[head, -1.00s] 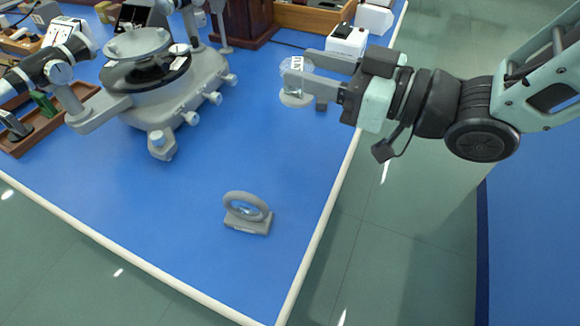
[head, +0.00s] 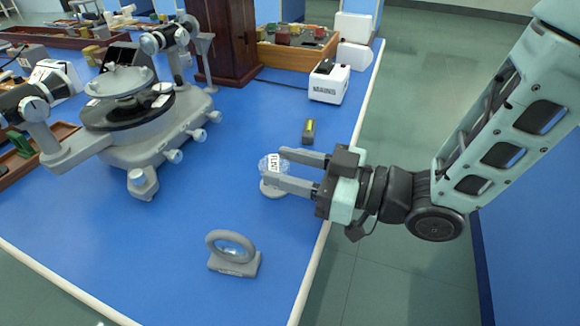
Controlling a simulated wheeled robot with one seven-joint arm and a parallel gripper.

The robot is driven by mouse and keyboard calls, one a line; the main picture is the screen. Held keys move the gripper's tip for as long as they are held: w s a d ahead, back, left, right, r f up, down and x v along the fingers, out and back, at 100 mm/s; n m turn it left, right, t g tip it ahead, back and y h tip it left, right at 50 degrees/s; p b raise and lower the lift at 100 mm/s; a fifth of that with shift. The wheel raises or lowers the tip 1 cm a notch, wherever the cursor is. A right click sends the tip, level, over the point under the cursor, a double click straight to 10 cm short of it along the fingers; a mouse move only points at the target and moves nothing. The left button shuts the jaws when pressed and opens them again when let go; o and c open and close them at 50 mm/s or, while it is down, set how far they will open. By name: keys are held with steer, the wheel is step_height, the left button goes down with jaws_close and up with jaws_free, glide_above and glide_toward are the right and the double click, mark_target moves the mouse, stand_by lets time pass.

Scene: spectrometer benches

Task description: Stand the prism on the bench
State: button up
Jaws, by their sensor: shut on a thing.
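The prism (head: 266,168) is a clear, see-through piece with a white "FLINT" label. A pale grey round base (head: 271,189) shows just below it. My gripper (head: 279,171) reaches in from the right and is shut on the prism, one finger on its far side and one on its near side. The prism is over the right part of the blue bench (head: 180,220), not far from the right edge. I cannot tell whether its base touches the bench top. The near finger hides part of the prism.
A grey ring-shaped lens on a foot (head: 232,254) stands in front of the gripper. A large grey spectrometer (head: 135,115) stands at the left. A small black and yellow piece (head: 308,131) and a white box (head: 328,82) are behind. Bare bench lies between spectrometer and prism.

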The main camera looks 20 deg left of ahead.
steer(key=shift+f, duration=0.1)
steer(key=o, duration=0.6)
steer(key=shift+f, duration=0.1)
steer(key=o, duration=0.4)
steer(key=shift+r, duration=0.2)
steer(key=s+d+p, duration=0.1)
steer(key=d+p, duration=0.3)
steer(key=d, duration=0.8)
